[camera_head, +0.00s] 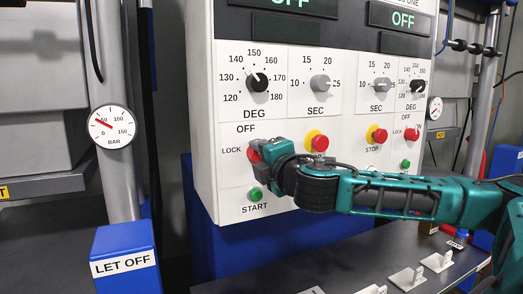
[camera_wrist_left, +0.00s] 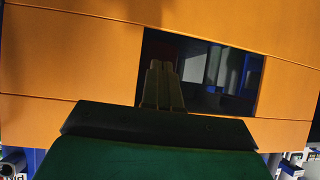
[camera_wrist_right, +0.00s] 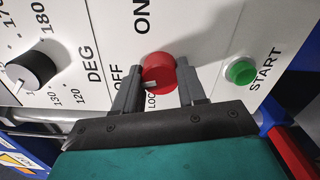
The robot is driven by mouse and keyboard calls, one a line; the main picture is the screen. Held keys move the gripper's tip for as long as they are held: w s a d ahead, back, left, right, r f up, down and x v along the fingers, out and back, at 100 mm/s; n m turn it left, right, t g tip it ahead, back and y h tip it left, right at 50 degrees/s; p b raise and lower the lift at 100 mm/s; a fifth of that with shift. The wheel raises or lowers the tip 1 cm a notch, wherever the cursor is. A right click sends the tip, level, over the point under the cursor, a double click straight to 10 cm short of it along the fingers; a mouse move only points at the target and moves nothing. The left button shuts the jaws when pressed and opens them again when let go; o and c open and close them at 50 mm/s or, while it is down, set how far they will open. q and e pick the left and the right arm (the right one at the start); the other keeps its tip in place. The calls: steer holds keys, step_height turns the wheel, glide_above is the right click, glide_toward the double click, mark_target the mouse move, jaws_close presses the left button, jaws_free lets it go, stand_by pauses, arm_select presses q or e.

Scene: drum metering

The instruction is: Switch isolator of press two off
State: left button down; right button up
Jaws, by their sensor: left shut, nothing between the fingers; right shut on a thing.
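The cabinet front (camera_head: 207,110) has two columns of controls, and part of a heading ending in "ONE" shows at its top. My right gripper (camera_head: 262,152) is at the left column's red isolator knob (camera_head: 254,150), marked OFF and LOCK. In the right wrist view the fingers (camera_wrist_right: 158,88) close on both sides of this red knob (camera_wrist_right: 160,68); its pale mark is near the LOCK lettering. Another red isolator knob (camera_head: 411,134) in the right column is free. My left gripper (camera_wrist_left: 163,82) shows only in its wrist view, shut and empty before an orange panel (camera_wrist_left: 70,65).
A red stop button (camera_head: 319,143) on yellow and a green START button (camera_head: 255,194) are close to my right gripper. A blue LET OFF box (camera_head: 125,250) stands at the left. A dark ledge (camera_head: 330,262) with white tags runs below the cabinet.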

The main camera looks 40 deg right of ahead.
steer(key=shift+r+n, duration=0.1)
steer(key=shift+n, duration=0.4)
steer(key=o, duration=1.1)
steer(key=shift+c, duration=0.2)
